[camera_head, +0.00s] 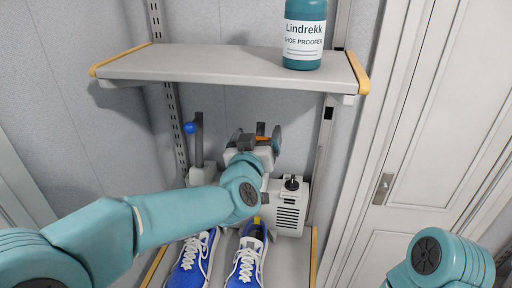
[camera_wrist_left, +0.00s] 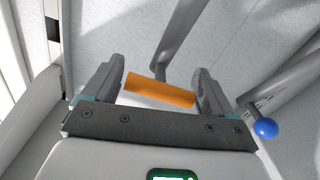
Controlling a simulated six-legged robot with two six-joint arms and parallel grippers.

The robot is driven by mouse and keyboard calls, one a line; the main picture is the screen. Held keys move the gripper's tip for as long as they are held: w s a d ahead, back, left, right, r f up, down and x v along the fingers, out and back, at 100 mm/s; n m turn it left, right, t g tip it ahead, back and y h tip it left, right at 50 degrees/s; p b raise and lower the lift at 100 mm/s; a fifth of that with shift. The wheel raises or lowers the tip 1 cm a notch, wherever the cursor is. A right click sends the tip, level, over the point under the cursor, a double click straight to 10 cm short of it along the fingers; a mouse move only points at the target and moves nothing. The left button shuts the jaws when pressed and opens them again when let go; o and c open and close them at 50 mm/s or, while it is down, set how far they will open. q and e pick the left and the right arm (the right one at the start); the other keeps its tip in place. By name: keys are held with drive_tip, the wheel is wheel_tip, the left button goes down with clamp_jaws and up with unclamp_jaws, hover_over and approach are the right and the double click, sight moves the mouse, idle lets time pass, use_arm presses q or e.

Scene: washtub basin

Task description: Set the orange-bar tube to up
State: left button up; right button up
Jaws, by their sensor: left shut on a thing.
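The orange bar (camera_wrist_left: 160,90) lies between the two fingers of my left gripper (camera_wrist_left: 157,80) in the left wrist view. The gripper is shut on it. A grey tube (camera_wrist_left: 181,38) runs up and away behind the bar. In the head view my left gripper (camera_head: 257,138) is in front of the wall under the shelf, and only a sliver of the orange bar (camera_head: 262,138) shows. My arm and gripper hide most of this tube there. My right gripper is out of view; only a right arm link shows at the lower right.
A second grey tube (camera_head: 198,142) with a blue ball (camera_head: 190,127) stands left of my gripper. A white vented unit (camera_head: 288,211) with a black knob is below right. Blue shoes (camera_head: 246,262) sit below. A shelf (camera_head: 225,66) with a teal bottle (camera_head: 304,38) overhangs.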

use_arm(q)
drive_tip(key=shift+w+r, duration=0.15)
drive_tip(key=shift+r, duration=0.35)
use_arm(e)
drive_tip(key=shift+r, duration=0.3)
use_arm(q)
drive_tip(key=o, duration=1.3)
drive_tip(key=shift+f, duration=0.1)
drive_tip(key=shift+c, duration=0.2)
drive_tip(key=s+a+b, duration=0.3)
drive_tip(key=s+b, duration=0.1)
drive_tip(key=s, duration=1.2)
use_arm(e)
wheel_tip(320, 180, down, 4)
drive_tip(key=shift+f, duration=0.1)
use_arm(q)
drive_tip(key=shift+a, duration=0.1)
